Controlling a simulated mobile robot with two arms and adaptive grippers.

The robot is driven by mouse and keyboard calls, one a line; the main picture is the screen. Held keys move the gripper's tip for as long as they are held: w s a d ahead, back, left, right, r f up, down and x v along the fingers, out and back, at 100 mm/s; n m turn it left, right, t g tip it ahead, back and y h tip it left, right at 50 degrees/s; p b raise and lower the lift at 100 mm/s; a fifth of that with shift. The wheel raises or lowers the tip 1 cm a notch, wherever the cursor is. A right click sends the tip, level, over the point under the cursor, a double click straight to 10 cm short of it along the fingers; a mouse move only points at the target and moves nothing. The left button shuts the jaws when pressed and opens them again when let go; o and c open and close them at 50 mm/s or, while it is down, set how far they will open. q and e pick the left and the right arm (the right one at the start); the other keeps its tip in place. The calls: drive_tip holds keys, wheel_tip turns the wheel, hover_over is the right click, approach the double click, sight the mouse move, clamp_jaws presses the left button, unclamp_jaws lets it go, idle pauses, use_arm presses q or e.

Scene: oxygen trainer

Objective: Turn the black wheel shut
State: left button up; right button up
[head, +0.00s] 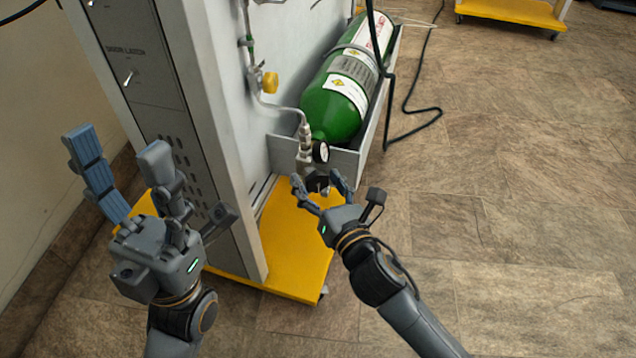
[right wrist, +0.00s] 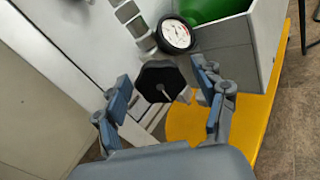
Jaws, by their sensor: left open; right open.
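The black wheel (head: 317,181) sits at the lower end of the valve fitting below the green cylinder (head: 334,104). In the right wrist view the black wheel (right wrist: 161,81) is many-sided and shows between the fingers. My right gripper (head: 322,189) is open, with its fingers on either side of the wheel; I cannot tell whether they touch it. It also shows in the right wrist view (right wrist: 164,108), with gaps between fingers and wheel. My left gripper (head: 118,168) is open and empty, in front of the grey cabinet and away from the wheel.
A round gauge (head: 321,152) sits just above the wheel, close to my right fingers. The grey cabinet (head: 215,130) stands on a yellow base (head: 285,240). A black hose (head: 388,100) hangs at the right.

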drive_tip(key=c, duration=1.2)
drive_tip(key=shift+o, duration=0.2)
